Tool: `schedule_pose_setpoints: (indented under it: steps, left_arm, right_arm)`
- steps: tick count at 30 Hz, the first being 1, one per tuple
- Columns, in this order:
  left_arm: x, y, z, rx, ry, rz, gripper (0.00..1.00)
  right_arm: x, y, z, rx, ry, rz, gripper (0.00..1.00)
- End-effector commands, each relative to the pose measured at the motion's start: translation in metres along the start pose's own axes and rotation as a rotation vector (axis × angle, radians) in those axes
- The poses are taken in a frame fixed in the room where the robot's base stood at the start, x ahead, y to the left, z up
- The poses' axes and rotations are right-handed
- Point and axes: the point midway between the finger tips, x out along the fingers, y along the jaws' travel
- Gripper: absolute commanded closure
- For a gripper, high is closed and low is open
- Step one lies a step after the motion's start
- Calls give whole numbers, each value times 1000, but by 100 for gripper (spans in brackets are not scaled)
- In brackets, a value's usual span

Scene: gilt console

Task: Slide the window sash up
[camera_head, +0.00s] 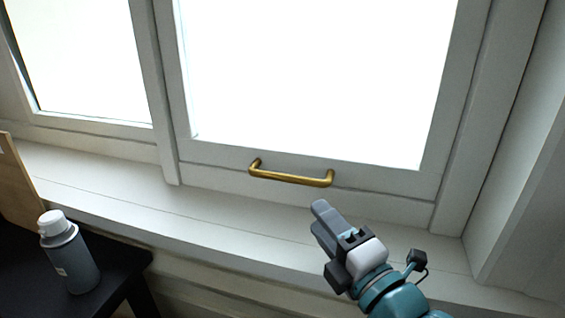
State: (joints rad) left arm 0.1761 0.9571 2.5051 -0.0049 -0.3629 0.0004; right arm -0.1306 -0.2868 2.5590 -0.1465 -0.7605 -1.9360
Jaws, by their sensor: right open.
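The window sash (400,175) is a white frame around a bright pane on the right side of the window. A brass bar handle (290,178) is fixed to its bottom rail. The sash's bottom edge sits low, close to the white sill. My right gripper (318,217) comes in from the lower right. Its grey fingers point up and left, just below the right end of the handle in the picture. The gripper is open and holds nothing; I see a gap between it and the handle. My left gripper is not in view.
A white sill (150,199) runs below the window. A second pane (80,60) is at the left. A grey spray can with a white cap (72,262) stands on a dark table (125,262) at the lower left. A wooden panel (14,185) is at the left edge.

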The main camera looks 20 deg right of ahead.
Motion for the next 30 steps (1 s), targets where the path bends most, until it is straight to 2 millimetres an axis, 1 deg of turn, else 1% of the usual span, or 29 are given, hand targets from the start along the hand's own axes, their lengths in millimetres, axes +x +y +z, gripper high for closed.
schedule_pose_setpoints:
  steps: [1, 3, 5, 12, 15, 18, 21, 24, 30]
  left_arm:
    - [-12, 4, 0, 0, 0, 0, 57]
    - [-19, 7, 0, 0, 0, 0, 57]
    - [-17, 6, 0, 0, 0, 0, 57]
    - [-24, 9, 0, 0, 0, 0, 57]
    - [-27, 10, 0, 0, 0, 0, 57]
    - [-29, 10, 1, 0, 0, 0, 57]
    - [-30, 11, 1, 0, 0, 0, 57]
    - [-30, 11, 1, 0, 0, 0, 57]
    - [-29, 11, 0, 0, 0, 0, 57]
  right_arm:
    - [10, 5, 1, 0, 1, -4, 58]
    - [22, 5, 0, 0, 1, -4, 58]
    - [36, 1, 0, 0, 1, -2, 58]
    - [94, 1, -1, -1, 1, 1, 58]
    - [112, 1, -1, -1, 2, 1, 58]
    - [125, 0, -1, 0, 2, 1, 58]
    - [133, 0, -1, 0, 1, 1, 58]
    - [136, 0, -1, 0, 0, 3, 58]
    - [136, 0, 0, 0, 0, 2, 58]
